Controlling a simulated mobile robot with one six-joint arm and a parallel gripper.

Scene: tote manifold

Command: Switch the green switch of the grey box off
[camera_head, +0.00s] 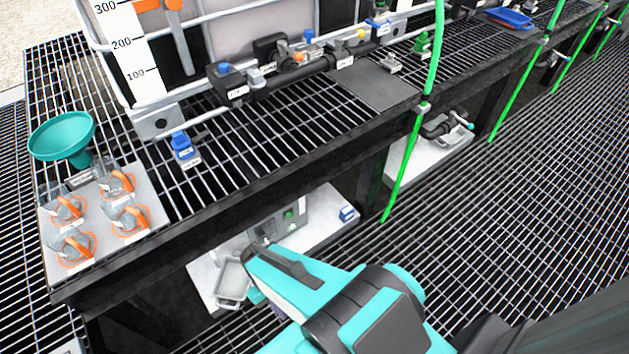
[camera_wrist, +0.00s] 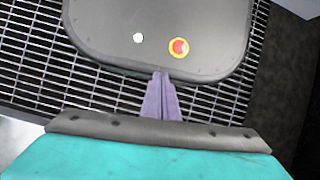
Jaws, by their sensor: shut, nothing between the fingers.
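The grey box (camera_head: 298,207) stands on a white low shelf under the bench in the head view. Its green switch (camera_head: 289,215) shows as a small green patch on the front face. The switch's position is too small to read. My gripper (camera_wrist: 160,76) is shut and empty in the wrist view, its purple fingers together. In the head view my teal arm crosses in front of the shelf, and my fingertips do not show. I cannot make out the green switch in the wrist view.
The bench's dark front edge (camera_head: 230,205) overhangs the box. A grey tray (camera_head: 232,283) and a blue-topped fitting (camera_head: 347,213) flank it on the white shelf (camera_head: 325,226). The floor grating (camera_head: 480,200) there is clear.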

